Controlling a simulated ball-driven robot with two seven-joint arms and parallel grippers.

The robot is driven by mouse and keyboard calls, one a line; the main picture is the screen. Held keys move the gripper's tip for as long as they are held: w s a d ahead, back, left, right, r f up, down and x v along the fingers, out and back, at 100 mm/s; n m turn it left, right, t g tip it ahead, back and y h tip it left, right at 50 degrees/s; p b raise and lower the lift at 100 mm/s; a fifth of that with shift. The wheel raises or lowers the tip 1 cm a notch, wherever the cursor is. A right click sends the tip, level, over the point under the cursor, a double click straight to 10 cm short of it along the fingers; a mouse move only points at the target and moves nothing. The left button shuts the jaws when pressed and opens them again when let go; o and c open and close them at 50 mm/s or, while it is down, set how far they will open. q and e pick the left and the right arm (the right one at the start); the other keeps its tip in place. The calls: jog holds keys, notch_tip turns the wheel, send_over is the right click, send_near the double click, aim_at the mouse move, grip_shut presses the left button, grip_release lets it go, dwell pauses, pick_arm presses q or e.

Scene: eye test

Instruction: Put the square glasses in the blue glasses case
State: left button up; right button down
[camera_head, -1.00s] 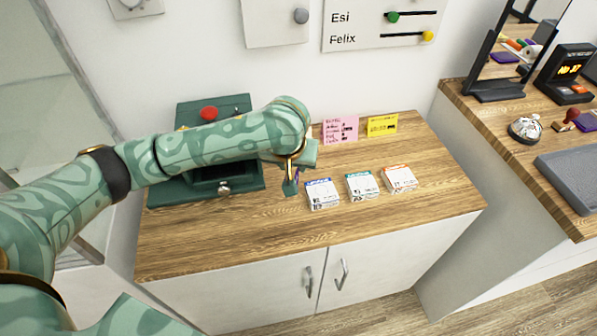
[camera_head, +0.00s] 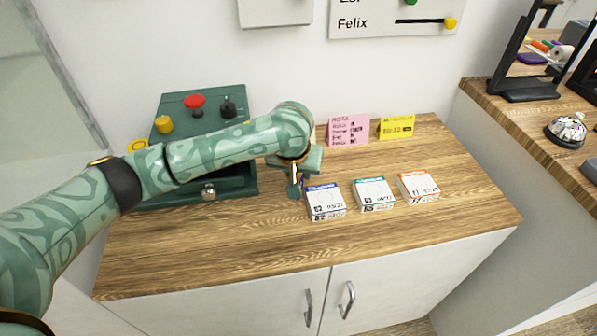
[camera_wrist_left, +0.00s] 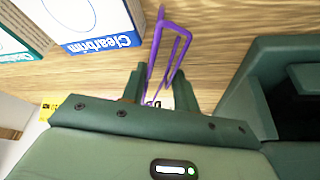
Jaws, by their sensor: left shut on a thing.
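My left gripper (camera_head: 295,187) is shut on a pair of thin purple-framed glasses, held above the wooden counter just left of the blue-labelled box. In the left wrist view, the purple glasses (camera_wrist_left: 154,45) stick out from between the fingertips of the left gripper (camera_wrist_left: 158,90). Their frame looks angular and is seen nearly edge-on, so the lens shape is hard to tell. In the head view only a small sliver of purple shows at the fingers. I cannot make out a blue glasses case in either current view. My right gripper is not in view.
A green box with a red button (camera_head: 194,101), knobs and an open drawer (camera_head: 236,181) stands left, partly behind my arm. Blue (camera_head: 325,204), teal (camera_head: 375,195) and orange (camera_head: 418,187) labelled boxes sit right of the gripper. The counter's front (camera_head: 230,240) is clear. A bell (camera_head: 566,130) stands on the right counter.

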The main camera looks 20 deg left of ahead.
pick_arm(q)
jog(key=o, duration=1)
jog(key=shift+f, duration=0.1)
